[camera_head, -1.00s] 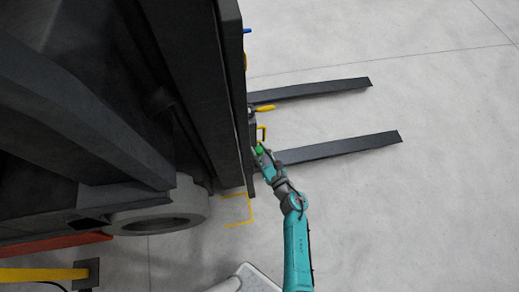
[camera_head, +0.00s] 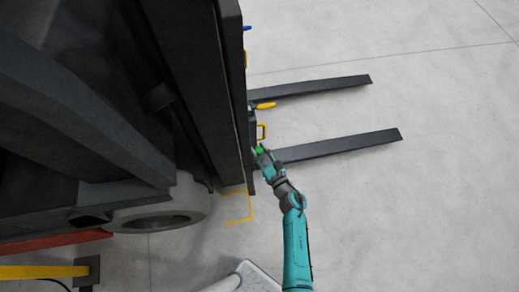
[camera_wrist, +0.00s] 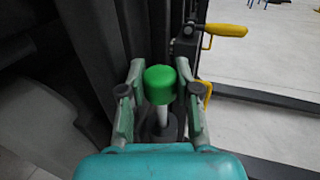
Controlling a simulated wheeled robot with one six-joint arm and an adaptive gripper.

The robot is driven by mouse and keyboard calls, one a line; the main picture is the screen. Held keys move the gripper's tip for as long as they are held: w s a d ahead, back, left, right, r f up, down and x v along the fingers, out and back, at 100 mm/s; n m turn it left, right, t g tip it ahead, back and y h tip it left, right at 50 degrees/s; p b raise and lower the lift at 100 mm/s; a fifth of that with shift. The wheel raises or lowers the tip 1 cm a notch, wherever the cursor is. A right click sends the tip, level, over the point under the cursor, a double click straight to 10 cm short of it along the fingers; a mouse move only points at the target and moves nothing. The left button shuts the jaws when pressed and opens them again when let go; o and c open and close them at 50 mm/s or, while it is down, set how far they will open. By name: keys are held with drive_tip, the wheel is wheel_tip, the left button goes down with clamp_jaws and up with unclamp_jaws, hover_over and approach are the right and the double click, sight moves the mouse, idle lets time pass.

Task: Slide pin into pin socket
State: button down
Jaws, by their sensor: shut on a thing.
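The pin has a bright green cap (camera_wrist: 160,84) and a pale metal shaft (camera_wrist: 163,116). My gripper (camera_wrist: 160,98) is shut on the pin, with a finger on either side below the cap. The pin also shows as a green spot in the head view (camera_head: 260,149), close against the forklift's mast side, with my gripper (camera_head: 264,156) at it. In the wrist view a dark round part (camera_wrist: 163,134) lies around the shaft's lower end, possibly the pin socket. I cannot tell whether the shaft is inside it or only in front of it.
The forklift mast (camera_head: 195,75) stands directly left of my gripper. Two forks (camera_head: 340,147) reach right across the floor. A yellow-handled lever (camera_wrist: 226,30) and a yellow bracket (camera_wrist: 206,93) are close by. Open floor (camera_head: 420,220) lies to the right.

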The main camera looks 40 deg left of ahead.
drive_tip(key=shift+f, duration=0.8)
drive_tip(key=c, duration=0.7)
unclamp_jaws()
drive_tip(key=shift+c, duration=0.2)
drive_tip(key=v, duration=1.2)
